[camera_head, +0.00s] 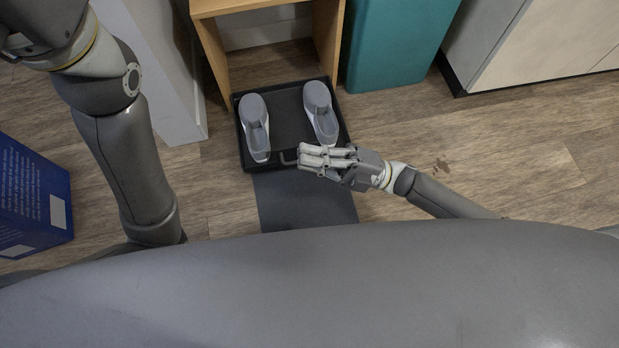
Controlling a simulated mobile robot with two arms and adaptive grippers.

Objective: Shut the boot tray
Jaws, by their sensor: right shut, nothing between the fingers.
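The boot tray (287,128) is a dark, low tray at the foot of a wooden frame. It stands out in front of the frame, with its back end between the frame's side panels. Two grey shoes (255,128) (320,112) lie in it, one at the left and one at the right. A small handle (289,158) shows at the tray's front edge. My right gripper (304,158) is shut and empty at the front edge, beside the handle and over the tray's front right part. Whether it touches the handle I cannot tell. My left arm shows at the left, but its gripper is out of view.
A dark mat (305,205) lies on the floor in front of the tray. A teal bin (398,45) stands right of the wooden frame (209,48), and a pale cabinet (550,45) farther right. A blue box (32,195) is at the left. Floor right of the tray is mostly clear.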

